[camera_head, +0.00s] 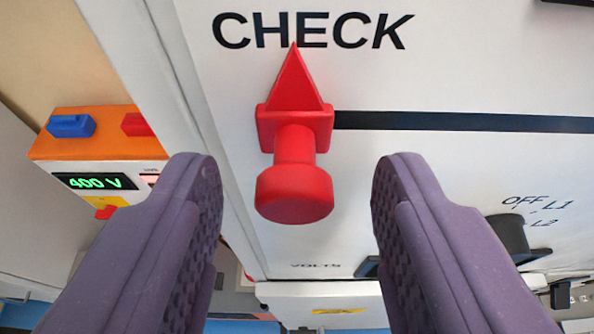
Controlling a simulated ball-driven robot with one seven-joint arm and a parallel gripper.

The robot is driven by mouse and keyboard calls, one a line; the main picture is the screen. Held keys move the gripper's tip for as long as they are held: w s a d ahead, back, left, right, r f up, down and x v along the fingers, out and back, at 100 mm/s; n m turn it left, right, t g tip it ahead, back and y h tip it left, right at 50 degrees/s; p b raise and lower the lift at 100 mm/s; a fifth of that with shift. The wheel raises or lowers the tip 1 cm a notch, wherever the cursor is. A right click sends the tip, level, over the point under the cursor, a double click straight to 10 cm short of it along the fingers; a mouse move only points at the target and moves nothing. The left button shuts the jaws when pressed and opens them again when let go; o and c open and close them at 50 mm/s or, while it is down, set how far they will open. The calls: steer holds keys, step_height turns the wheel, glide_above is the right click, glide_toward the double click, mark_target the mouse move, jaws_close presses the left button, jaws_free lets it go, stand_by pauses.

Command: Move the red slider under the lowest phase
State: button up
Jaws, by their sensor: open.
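The red slider (293,187) has a pointed arrow top and a round knob facing me. It sits at the left end of a dark horizontal slot (460,122) on a white panel, and its arrow points up at the word CHECK (312,31). My gripper (294,168) is open, with one purple finger to the left and one to the right of the knob. Neither finger appears to touch it. No phase readings are legible in this view.
An orange-topped meter (90,145) reading 400 V stands at the left, with blue and red buttons. A dark selector knob (508,238) marked OFF, L1, L2 is behind my right finger. The panel along the slot, right of the slider, is clear.

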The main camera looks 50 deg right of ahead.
jaws_close()
